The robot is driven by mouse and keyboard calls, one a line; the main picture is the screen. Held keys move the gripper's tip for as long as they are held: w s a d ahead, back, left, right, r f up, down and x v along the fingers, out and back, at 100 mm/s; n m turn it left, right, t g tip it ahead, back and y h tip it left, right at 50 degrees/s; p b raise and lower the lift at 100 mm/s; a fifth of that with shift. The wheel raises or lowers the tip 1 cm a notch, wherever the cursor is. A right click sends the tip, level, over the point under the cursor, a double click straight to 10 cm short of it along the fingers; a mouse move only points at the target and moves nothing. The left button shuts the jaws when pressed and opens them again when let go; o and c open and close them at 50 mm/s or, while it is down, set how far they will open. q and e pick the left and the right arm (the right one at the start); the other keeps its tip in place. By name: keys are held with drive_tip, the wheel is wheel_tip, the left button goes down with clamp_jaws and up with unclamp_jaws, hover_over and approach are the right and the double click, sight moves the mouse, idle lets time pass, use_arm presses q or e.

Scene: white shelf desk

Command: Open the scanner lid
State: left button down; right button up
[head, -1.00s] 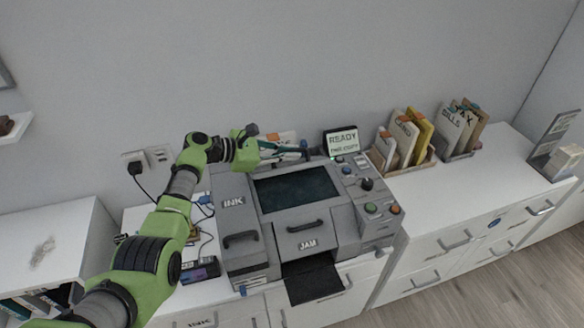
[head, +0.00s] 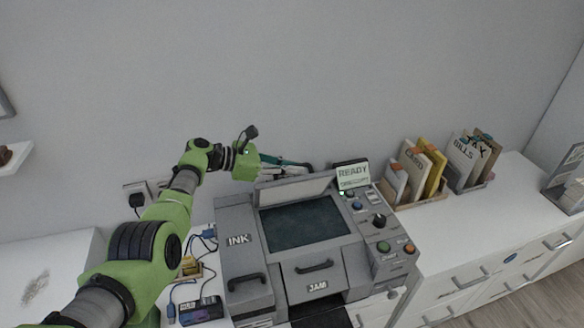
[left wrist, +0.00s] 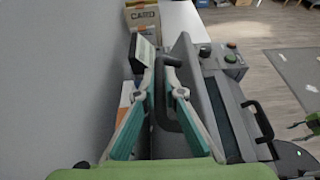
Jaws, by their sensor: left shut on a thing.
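The scanner (head: 300,265) is a grey machine with a dark glass bed (head: 300,225). Its lid (head: 293,190) stands raised at the back edge of the glass, its pale underside towards me. In the left wrist view the lid (left wrist: 205,100) shows tilted, with a dark handle (left wrist: 170,112) on its wall side. My left gripper (head: 310,168) is behind the lid; in the left wrist view its teal fingers (left wrist: 160,68) are closed on this handle. The exact contact is small and partly hidden in the head view.
The READY screen (head: 353,175) stands close to the right of the lid. Buttons and a knob (head: 379,220) are on the right panel. Folder holders (head: 415,175) stand farther right on the white desk. The wall is close behind my left gripper.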

drive_tip(key=shift+s, duration=0.1)
use_arm(q)
drive_tip(key=c, duration=2.4)
unclamp_jaws()
drive_tip(key=shift+f, duration=0.1)
use_arm(e)
drive_tip(key=shift+d, duration=0.1)
use_arm(q)
drive_tip(key=shift+w, duration=0.1)
drive_tip(key=shift+a, duration=0.15)
drive_tip(key=v, duration=1.2)
